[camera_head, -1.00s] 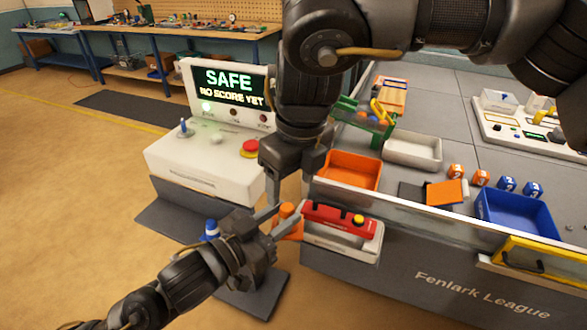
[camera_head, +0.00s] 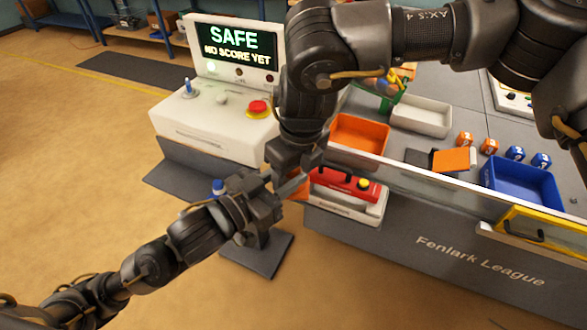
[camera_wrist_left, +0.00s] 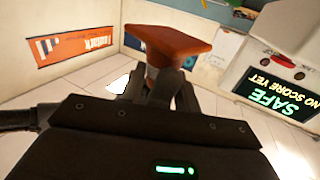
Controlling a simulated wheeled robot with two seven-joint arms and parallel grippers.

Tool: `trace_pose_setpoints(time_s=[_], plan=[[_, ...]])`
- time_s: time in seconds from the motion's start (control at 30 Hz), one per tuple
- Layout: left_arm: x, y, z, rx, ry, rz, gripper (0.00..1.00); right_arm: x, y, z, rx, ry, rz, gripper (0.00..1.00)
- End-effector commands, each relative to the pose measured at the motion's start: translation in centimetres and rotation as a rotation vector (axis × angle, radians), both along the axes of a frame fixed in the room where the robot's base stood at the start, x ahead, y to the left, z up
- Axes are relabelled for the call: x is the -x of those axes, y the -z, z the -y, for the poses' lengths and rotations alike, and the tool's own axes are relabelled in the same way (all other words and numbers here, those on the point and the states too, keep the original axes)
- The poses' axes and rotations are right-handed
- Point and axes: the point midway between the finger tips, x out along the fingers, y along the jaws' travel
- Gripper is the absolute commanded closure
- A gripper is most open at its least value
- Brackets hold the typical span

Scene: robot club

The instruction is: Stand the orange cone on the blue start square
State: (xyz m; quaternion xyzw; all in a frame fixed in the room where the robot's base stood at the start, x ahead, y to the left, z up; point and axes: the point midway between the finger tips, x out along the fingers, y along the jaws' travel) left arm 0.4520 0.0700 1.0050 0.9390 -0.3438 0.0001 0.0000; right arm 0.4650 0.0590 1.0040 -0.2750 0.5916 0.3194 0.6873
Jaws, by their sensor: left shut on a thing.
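My left gripper (camera_head: 280,190) is shut on the orange cone (camera_head: 299,187), beside the red-topped tray. In the left wrist view the orange cone (camera_wrist_left: 168,42) shows its square base beyond the fingers, with its narrower body between them. That view is upside down, as the SAFE text shows, so the base looks to be on the lower side. My right gripper (camera_head: 292,165) hangs from above, close to or overlapping the left gripper and cone. Its fingertips are mostly hidden, and touching cannot be judged. The blue start square cannot be made out.
A white console (camera_head: 215,125) with a red button stands at the left. The table's clear front wall (camera_head: 420,190) runs alongside. The table holds an orange bin (camera_head: 358,137), a blue bin (camera_head: 525,190) and numbered cubes. A blue-topped item (camera_head: 218,187) stands behind my left wrist.

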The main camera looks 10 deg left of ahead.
Motion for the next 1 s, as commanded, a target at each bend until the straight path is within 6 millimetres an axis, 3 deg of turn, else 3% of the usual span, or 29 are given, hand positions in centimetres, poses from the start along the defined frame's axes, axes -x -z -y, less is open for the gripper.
trace_pose_setpoints(time_s=[0.07,0.3,0.33,0.53,0.83,1.0], plan=[[0.0,0.0,0.0,0.001,0.000,0.001,0.92,0.0,0.0,0.0,0.000,0.000,0.000,0.51],[0.0,0.0,0.0,0.000,0.000,0.000,0.92,0.0,0.0,0.0,0.000,0.000,0.000,0.83],[0.0,0.0,0.0,0.000,0.000,0.000,0.67,0.0,-0.1,0.0,0.000,0.000,0.000,0.85],[0.0,0.0,0.0,0.000,0.000,0.000,0.43,0.0,-0.1,0.0,0.000,0.000,0.000,0.85],[0.1,0.0,-0.1,0.015,0.007,-0.002,0.43,0.0,-0.1,0.0,0.000,0.000,0.000,0.85],[1.4,-0.2,-1.6,0.175,0.073,-0.045,0.43,0.0,-0.1,0.0,0.000,0.000,0.000,0.85]])
